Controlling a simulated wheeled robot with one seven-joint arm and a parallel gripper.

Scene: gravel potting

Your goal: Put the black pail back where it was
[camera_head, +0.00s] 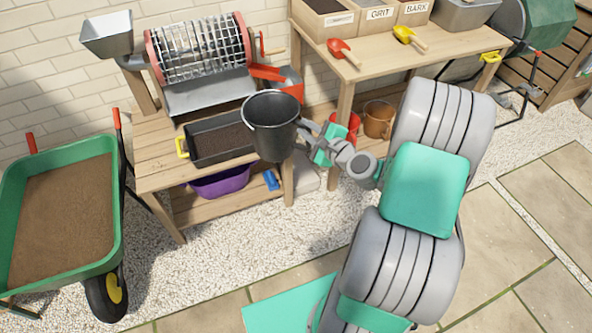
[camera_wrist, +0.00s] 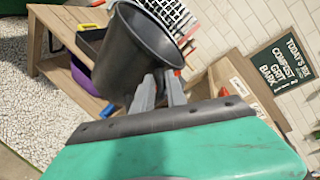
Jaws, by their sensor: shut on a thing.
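The black pail (camera_head: 270,132) is held in the air in front of the right end of the low wooden bench. It looks roughly upright in the head view. My gripper (camera_head: 307,133) is shut on the right side of the pail. In the wrist view the pail (camera_wrist: 128,58) fills the upper left, and the fingers of my gripper (camera_wrist: 158,92) meet its near wall. The inside of the pail looks dark; I cannot tell whether anything lies in it.
The low bench (camera_head: 160,165) bears a dark tray (camera_head: 192,157) of soil and a drum sieve (camera_head: 200,55). A purple tub (camera_head: 220,182) sits on its lower shelf. A red pail (camera_head: 345,127) and a brown pot (camera_head: 378,122) stand under the taller table (camera_head: 375,62). A green wheelbarrow (camera_head: 108,225) stands left.

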